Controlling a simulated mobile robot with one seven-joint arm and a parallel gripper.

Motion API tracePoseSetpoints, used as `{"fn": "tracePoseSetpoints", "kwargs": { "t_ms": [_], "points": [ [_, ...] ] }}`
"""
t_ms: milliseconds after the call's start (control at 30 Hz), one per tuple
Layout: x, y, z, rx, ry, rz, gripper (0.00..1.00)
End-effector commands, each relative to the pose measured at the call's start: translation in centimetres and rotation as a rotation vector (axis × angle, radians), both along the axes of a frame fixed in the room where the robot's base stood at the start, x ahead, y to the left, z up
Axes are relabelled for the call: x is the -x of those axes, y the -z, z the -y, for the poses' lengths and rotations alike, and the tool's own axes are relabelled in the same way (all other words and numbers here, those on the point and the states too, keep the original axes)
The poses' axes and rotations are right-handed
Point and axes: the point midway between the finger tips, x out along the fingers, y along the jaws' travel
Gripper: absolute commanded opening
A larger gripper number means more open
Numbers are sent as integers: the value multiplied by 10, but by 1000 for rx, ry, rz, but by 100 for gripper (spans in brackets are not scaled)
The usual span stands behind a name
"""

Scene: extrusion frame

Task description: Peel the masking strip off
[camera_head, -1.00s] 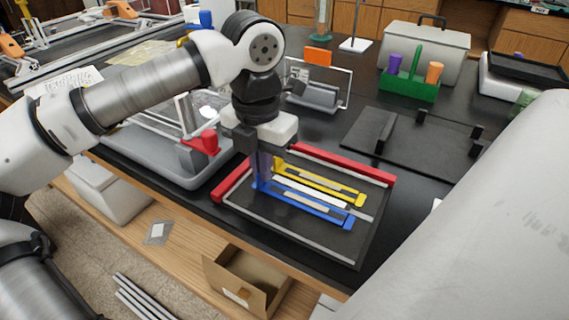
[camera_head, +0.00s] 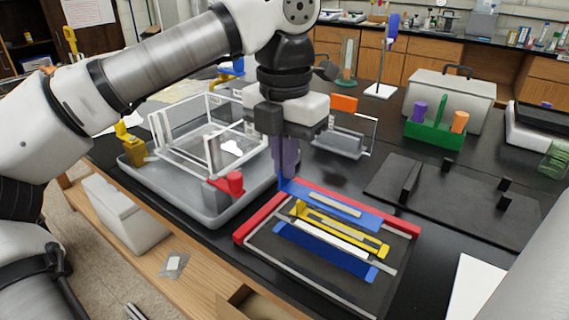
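My gripper (camera_head: 286,172) points down at the left end of a blue strip (camera_head: 362,216) with a tan patch along it, and appears shut on that end. The fingertips partly hide the grip. The strip extends right, passing in front of part of the back red rail; its exact height is unclear.
Red rails (camera_head: 285,217) edge the board. A grey tray (camera_head: 190,200) with a white frame (camera_head: 205,140) stands left. A black plate with upright blocks (camera_head: 430,195) lies right. A green rack (camera_head: 437,134) and grey case (camera_head: 450,100) stand behind. Bare black bench lies between board and plate.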

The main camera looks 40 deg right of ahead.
Motion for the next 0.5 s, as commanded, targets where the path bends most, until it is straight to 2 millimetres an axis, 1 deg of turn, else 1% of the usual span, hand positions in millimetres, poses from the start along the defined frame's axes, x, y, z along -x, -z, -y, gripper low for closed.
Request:
{"fn": "tracePoseSetpoints", "kwargs": {
  "t_ms": [500],
  "points": [
    [0,-8,0,0,-1,0,0]
  ]
}}
